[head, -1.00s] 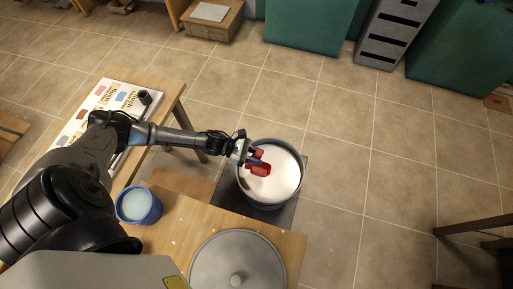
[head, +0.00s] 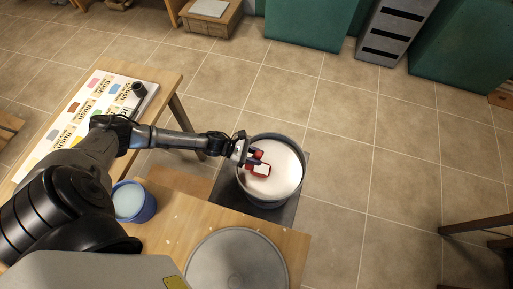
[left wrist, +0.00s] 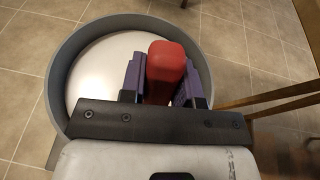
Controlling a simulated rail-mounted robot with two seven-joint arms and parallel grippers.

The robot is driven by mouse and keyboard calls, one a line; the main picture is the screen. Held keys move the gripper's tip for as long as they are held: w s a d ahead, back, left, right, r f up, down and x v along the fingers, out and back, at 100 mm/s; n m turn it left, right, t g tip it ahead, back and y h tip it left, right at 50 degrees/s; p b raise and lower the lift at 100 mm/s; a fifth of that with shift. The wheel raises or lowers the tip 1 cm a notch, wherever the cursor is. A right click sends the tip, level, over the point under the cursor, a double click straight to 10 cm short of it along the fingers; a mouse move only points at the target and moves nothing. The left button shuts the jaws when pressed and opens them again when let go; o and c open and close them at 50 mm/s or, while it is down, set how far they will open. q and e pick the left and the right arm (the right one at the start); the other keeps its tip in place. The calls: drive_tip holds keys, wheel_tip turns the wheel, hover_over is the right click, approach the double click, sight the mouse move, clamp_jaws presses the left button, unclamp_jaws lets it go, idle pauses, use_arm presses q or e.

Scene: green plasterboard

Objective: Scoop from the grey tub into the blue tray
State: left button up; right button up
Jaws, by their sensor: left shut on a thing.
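The grey tub (head: 299,190) stands on a dark mat and holds a white material (head: 282,160). My left gripper (head: 250,160) is over the tub, shut on the red scoop (head: 256,174). The scoop's bowl shows white inside its red rim, at or near the white surface; its exact depth is unclear. In the left wrist view, the purple fingers (left wrist: 162,82) flank the red handle (left wrist: 166,62), which hides the bowl. No flat blue tray shows; a round blue container (head: 149,207) with pale contents stands left of the tub. My right gripper is not in view.
A round grey lid (head: 215,255) lies on the near wooden table (head: 190,225), next to the blue container. Another table (head: 165,80) at left carries a printed colour board and a dark cup (head: 139,89). Tiled floor right of the tub is clear.

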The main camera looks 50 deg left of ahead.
use_arm(q)
drive_tip(key=shift+r, duration=0.1)
drive_tip(key=shift+r+h+p, duration=0.3)
drive_tip(key=shift+r+p, duration=0.15)
drive_tip(key=shift+r, duration=0.65)
drive_tip(key=shift+t+h, duration=0.5)
drive_tip(key=shift+t, duration=0.1)
drive_tip(key=shift+r+p, duration=0.9)
drive_tip(key=shift+r, duration=1.6)
drive_tip(key=shift+t+h, duration=0.4)
drive_tip(key=shift+h, duration=0.2)
drive_tip(key=shift+r+p, duration=0.9)
drive_tip(key=shift+r, duration=1.9)
drive_tip(key=o, duration=0.3)
drive_tip(key=c, duration=0.3)
